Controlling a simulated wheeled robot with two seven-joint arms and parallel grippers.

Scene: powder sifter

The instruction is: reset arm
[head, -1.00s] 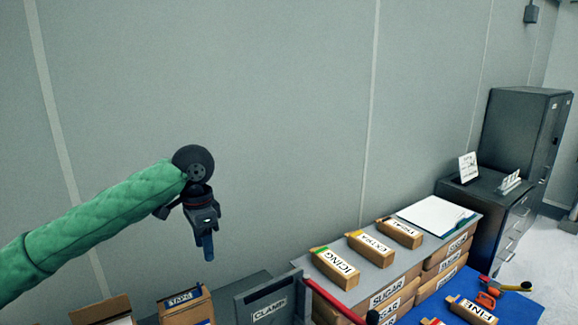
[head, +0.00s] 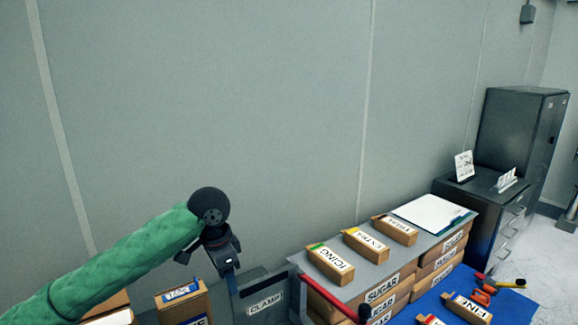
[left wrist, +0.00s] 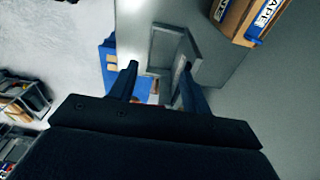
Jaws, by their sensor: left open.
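My left arm, in a green quilted sleeve, comes in from the lower left of the head view. Its black left gripper (head: 230,275) points down beside the grey box labelled CLAMP (head: 262,302). In the left wrist view the two fingers (left wrist: 157,88) stand apart with nothing held between them. The grey box frame (left wrist: 165,48) shows just beyond the fingertips; I cannot tell whether they touch it. My right gripper is not in view.
A red bar (head: 330,299) juts from the CLAMP box. Boxes labelled ICING (head: 330,265), EXTRA (head: 365,244) and another stand on a grey shelf above SUGAR boxes (head: 382,288). A TAPE box (head: 183,301) is at left. Orange-handled tools (head: 484,295) lie on a blue mat.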

